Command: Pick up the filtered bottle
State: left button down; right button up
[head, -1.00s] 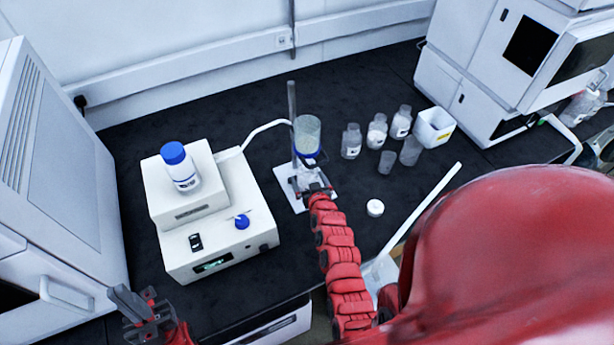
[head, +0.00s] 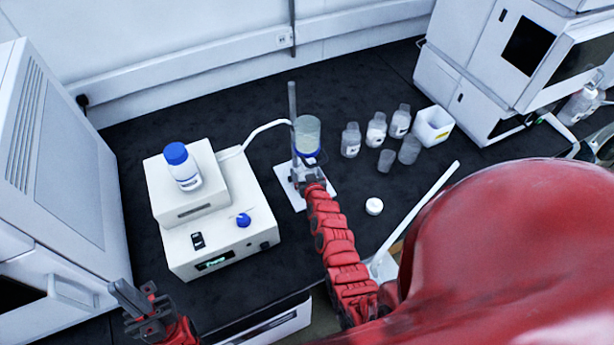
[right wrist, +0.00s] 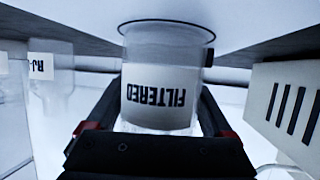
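The filtered bottle (right wrist: 160,88) is a clear glass vessel whose white label reads FILTERED, upside down in the right wrist view. My right gripper (right wrist: 160,118) has a finger on each side of it, very close to the glass. I cannot tell whether they press on it. In the head view my right gripper (head: 311,178) is at the foot of the filter stand, below the funnel (head: 307,133) with its blue collar, and the bottle is largely hidden there. My left gripper (head: 143,300) is open and empty at the lower left, in front of the pump unit.
A white pump unit (head: 222,240) carries a blue-capped bottle (head: 184,170) left of the stand. Several small bottles (head: 376,130), a white box (head: 432,127) and a white cap (head: 374,206) are to the right.

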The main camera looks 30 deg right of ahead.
jog(key=c, duration=0.8)
jog(key=shift+o, duration=0.2)
jog(key=shift+r, duration=0.15)
